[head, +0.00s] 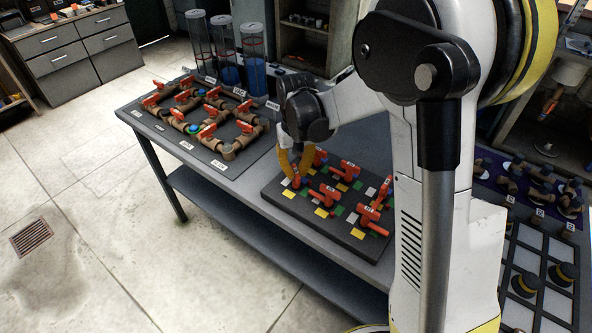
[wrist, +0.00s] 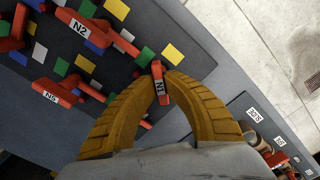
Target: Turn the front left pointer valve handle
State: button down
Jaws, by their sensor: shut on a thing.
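My gripper (head: 297,167) has yellow ribbed fingers and reaches down to the left corner of a dark board (head: 312,214). In the wrist view my gripper (wrist: 161,77) is shut on a red pointer handle (wrist: 160,92), whose label seems to read N1. The handle's narrow bar lies between the fingertips, and the fingers hide part of it. In the head view the red handle (head: 296,181) shows just below the fingertips. Other red pointer handles stand on the board, among them N2 (wrist: 79,27) and N5 (wrist: 50,95). Yellow, green, white and blue squares lie around them.
The board lies on a grey table (head: 238,199). A panel of brown pipes (head: 229,150) with red valves is to its left. Clear cylinders (head: 253,62) stand behind. Neighbouring handles stand close to my gripper. The floor (head: 98,215) at the left is open.

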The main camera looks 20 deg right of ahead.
aim_at(296, 171)
jog(key=n, duration=0.3)
jog(key=shift+n, duration=2.3)
jog(key=c, duration=1.5)
grip_release()
jog(key=shift+r, duration=0.1)
notch_tip(296, 171, up, 12)
